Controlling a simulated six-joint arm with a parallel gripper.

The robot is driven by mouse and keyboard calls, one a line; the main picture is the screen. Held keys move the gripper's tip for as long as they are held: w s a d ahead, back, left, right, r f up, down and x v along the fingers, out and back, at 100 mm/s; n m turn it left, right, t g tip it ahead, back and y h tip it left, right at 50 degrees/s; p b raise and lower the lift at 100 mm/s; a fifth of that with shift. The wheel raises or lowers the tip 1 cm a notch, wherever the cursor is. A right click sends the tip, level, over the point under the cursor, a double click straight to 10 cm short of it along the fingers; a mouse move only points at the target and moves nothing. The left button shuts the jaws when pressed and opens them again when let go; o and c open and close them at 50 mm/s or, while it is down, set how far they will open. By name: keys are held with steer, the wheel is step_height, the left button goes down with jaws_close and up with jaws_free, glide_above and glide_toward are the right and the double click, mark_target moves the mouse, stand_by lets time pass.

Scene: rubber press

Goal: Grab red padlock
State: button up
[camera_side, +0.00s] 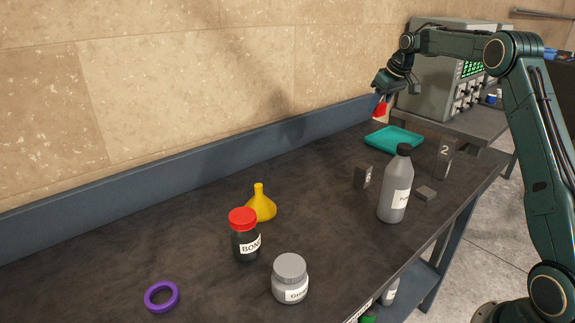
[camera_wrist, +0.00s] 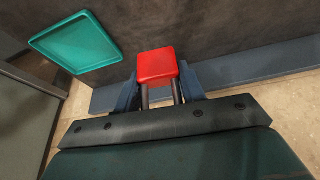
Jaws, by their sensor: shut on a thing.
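The red padlock (camera_wrist: 157,65) is in my gripper (camera_wrist: 160,92) in the wrist view, its body beyond the fingertips and its two shackle legs between the fingers. In the side view the padlock (camera_side: 380,108) hangs below my gripper (camera_side: 383,96), above the far end of the bench near the back ledge. My gripper is shut on it. A teal tray (camera_side: 394,139) lies on the bench just below and to the right of the padlock. The tray (camera_wrist: 76,42) also shows at the upper left of the wrist view and looks empty.
On the dark bench (camera_side: 130,250) stand a grey bottle (camera_side: 393,195), grey blocks (camera_side: 362,177), a red-capped jar (camera_side: 244,235), a yellow funnel-shaped thing (camera_side: 261,205), a grey-lidded jar (camera_side: 290,280) and a purple ring (camera_side: 162,297). A grey instrument (camera_side: 440,85) stands behind my gripper.

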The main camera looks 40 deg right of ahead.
steer(key=shift+r, duration=0.55)
steer(key=shift+s, duration=0.1)
